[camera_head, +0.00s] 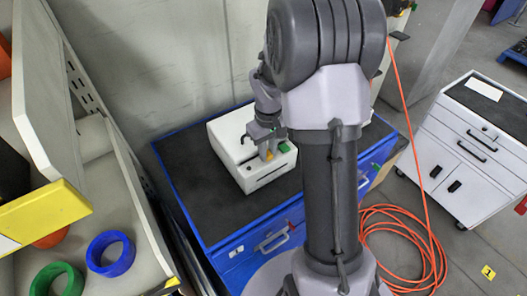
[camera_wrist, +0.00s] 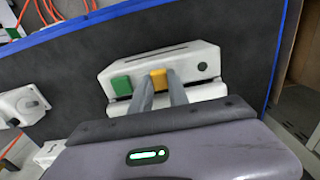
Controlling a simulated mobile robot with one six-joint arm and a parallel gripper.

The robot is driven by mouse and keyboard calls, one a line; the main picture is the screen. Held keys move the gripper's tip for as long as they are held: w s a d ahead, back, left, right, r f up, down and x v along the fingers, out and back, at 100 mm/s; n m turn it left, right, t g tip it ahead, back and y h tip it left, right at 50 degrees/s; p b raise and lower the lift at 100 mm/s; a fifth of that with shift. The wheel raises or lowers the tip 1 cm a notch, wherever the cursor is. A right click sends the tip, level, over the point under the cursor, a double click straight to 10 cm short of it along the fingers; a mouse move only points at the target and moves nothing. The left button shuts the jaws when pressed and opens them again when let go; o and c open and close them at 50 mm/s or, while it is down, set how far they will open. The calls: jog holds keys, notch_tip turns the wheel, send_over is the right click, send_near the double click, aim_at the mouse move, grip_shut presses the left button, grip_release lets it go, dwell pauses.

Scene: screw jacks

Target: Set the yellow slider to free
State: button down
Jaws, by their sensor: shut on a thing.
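The white box (camera_head: 225,150) sits on the dark top of a blue-edged workbench (camera_head: 190,200). It also shows in the wrist view (camera_wrist: 208,55), with a dark slot and a small round dark spot on it. The yellow slider (camera_wrist: 158,77) is on the box, just right of a green block (camera_wrist: 121,86). In the head view the yellow slider (camera_head: 268,155) and green block (camera_head: 285,147) are near the box's right end. My gripper (camera_wrist: 161,84) is shut on the yellow slider, one finger at each side. The fingers hide part of the slider and its track.
A white part with a grey knob (camera_wrist: 22,104) lies at left in the wrist view. An orange hose (camera_head: 400,235) coils on the floor near a white drawer cabinet (camera_head: 470,150). Blue (camera_head: 92,254) and green (camera_head: 45,279) rings lie on a shelf at left. The bench left of the box is bare.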

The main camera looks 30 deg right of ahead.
aim_at(268, 153)
jog(key=c, duration=1.2)
grip_release()
jog(key=shift+c, duration=0.2)
jog(key=shift+r, duration=0.1)
notch_tip(268, 153, up, 17)
jog(key=p, duration=0.3)
jog(key=shift+r, duration=0.15)
jog(key=s+a+f+m+t+y+b, duration=0.2)
jog(key=s+a+f+m+t+b, duration=0.2)
jog(key=s+a+f+b, duration=1.4)
jog(key=a+t+b, duration=0.1)
jog(key=b, duration=0.4)
jog(key=shift+a+m+t+b, duration=0.3)
jog(key=shift+m+t+b, duration=0.1)
